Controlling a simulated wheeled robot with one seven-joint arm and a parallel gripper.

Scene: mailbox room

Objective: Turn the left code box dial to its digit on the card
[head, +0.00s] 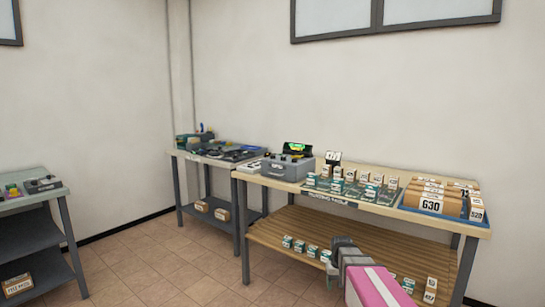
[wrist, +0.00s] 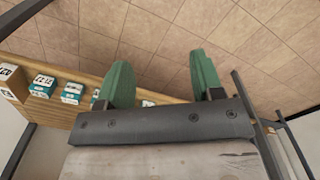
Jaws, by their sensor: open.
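My arm shows at the bottom of the head view.
The long table (head: 345,204) carries rows of small labelled boxes and a blue tray (head: 433,213) of brown parcels. Its lower shelf (head: 290,232) holds more small boxes. A second table (head: 197,157) stands behind left, a dark shelf unit (head: 30,236) far left. The floor between is clear.

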